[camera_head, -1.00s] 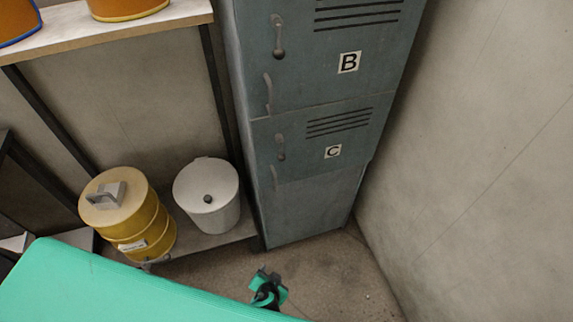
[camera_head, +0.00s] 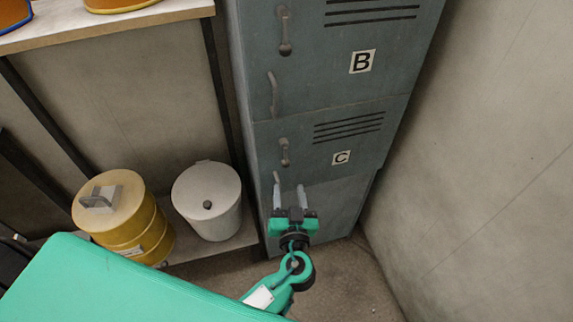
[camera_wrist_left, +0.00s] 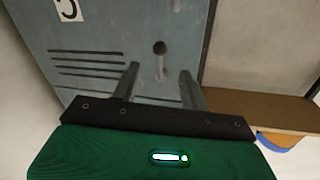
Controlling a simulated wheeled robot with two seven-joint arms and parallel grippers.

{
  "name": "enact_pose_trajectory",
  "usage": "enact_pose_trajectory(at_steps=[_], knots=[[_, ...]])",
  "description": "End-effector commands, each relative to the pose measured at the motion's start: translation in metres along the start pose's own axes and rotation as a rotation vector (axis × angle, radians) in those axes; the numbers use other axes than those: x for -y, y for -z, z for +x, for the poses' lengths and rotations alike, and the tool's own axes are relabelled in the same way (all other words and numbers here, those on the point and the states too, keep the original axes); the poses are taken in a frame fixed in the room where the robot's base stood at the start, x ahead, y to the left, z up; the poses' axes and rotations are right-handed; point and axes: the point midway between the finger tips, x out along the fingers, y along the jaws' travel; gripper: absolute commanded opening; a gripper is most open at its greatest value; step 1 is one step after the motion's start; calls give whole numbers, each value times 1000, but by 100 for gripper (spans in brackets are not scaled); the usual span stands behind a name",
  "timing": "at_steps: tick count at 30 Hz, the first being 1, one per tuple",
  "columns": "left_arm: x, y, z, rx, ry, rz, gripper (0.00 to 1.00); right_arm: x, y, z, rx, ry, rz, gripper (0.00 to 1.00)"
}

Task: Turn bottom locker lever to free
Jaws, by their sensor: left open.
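The grey-green locker has a bottom door marked C (camera_head: 342,158) with a small grey lever (camera_head: 284,151) near its left edge. The lever hangs roughly straight down, with its round knob at the lower end. My left gripper (camera_head: 288,187) is open and empty in front of the locker, below the lever in the head view. In the left wrist view, the lever (camera_wrist_left: 160,62) appears between the two fingertips (camera_wrist_left: 159,72). I see no clear contact there. My right gripper is out of view.
Door B (camera_head: 362,61) is above, with its own lever (camera_head: 285,32). A yellow drum (camera_head: 124,217) and a white lidded bin (camera_head: 207,200) stand left of the locker. A bare wall (camera_head: 480,170) is on the right.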

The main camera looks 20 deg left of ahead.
Motion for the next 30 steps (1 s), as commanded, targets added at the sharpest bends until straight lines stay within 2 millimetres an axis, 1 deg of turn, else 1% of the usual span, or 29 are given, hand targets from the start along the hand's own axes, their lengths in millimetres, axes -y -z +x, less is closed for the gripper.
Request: enact_pose_trajectory(at_steps=[1, 9, 15, 21, 28, 29, 30], knots=[[0, 3, 10, -2, 1, 1, 45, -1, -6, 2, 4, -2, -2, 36], [0, 3, 57, -1, 1, 2, 45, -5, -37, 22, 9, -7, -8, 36], [0, 1, 79, 0, -2, 1, 45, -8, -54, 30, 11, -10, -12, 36], [0, 0, 87, 1, -1, 0, 45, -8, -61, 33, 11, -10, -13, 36], [0, -1, 88, 1, -1, 0, 45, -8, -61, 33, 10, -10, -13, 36], [0, -1, 88, 1, -1, 0, 41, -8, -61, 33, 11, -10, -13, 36], [0, -1, 88, 1, -1, 0, 33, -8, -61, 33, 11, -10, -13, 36]])
